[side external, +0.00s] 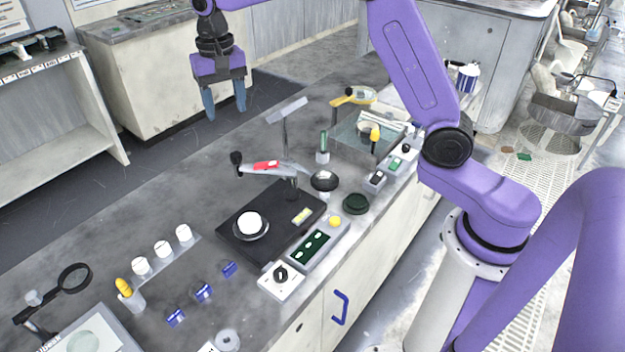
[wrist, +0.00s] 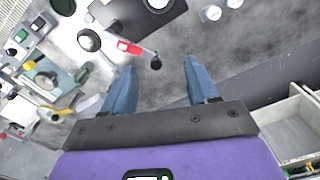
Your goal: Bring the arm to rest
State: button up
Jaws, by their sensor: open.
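My gripper (side external: 226,102) hangs from my purple arm at the upper left of the side view, with its blue-grey fingers pointing down. It is high up, beyond the far edge of the grey bench (side external: 215,165) in that view, and touches nothing. In the wrist view the two blue fingers of my gripper (wrist: 160,85) stand apart with only bare bench surface behind them. Nothing is held.
A polisher with a black base (side external: 283,240), a white disc (side external: 251,223) and a red-marked swing arm (side external: 266,166) stands mid-bench. White jars (side external: 162,249), a magnifier (side external: 74,277) and a clear-walled tank (side external: 360,138) stand around it. Open floor lies behind the bench.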

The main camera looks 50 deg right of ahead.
jog(key=s+a+n, duration=0.2)
jog(key=s+n, duration=0.7)
jog(key=s, duration=1.2)
jog(key=s+d+f+n, duration=0.2)
jog(key=s+d+n, duration=0.2)
jog(key=s, duration=0.4)
jog(key=s+d+f+n, duration=0.1)
jog(key=s+d+n, duration=0.2)
jog(key=s, duration=0.5)
jog(key=shift+s+d+f+n, duration=0.3)
jog(key=shift+d+f+n, duration=0.1)
jog(key=shift+d, duration=0.05)
